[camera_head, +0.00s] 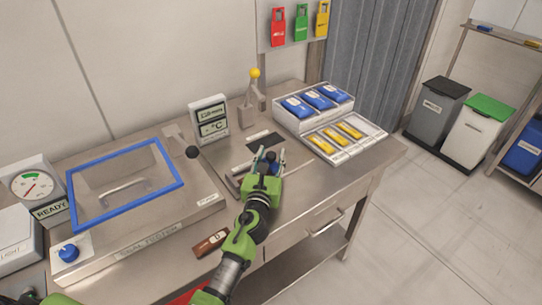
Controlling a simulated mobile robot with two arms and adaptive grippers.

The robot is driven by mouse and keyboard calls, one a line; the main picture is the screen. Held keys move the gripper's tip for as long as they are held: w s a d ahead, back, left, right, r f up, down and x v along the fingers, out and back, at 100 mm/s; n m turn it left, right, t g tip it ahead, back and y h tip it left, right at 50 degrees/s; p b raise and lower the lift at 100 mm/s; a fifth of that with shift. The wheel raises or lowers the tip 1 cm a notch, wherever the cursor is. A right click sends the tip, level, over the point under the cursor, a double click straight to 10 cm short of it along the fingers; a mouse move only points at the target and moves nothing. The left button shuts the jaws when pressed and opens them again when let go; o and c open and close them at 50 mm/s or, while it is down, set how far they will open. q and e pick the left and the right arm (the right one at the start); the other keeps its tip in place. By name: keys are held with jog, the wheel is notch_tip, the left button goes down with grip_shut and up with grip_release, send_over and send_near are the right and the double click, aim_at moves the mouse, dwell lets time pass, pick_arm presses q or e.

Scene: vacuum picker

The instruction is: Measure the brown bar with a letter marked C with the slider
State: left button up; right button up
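The gripper hides much of the fixture, and I cannot make out the slider surely. My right gripper is not in view.
A small display (209,119) stands behind the fixture. A blue-framed lid (125,184) and a dial gauge (33,187) are at the left. Grey and green-lidded bins stand on the floor.

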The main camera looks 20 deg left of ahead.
pick_arm(q)
grip_shut()
jog(key=shift+w+d+b, duration=0.65)
jog(key=shift+w+d, duration=0.55)
jog(key=shift+w, duration=0.25)
jog(key=shift+r, duration=0.1)
jog(key=shift+c, duration=0.3)
grip_release()
jog(key=o, duration=0.4)
jog(key=shift+c, duration=0.2)
jog(key=shift+w+d, duration=0.1)
jog(key=shift+w, duration=0.05)
jog(key=s, duration=0.4)
jog(key=s+d, duration=0.1)
jog(key=s, duration=0.7)
jog(key=shift+d, duration=0.25)
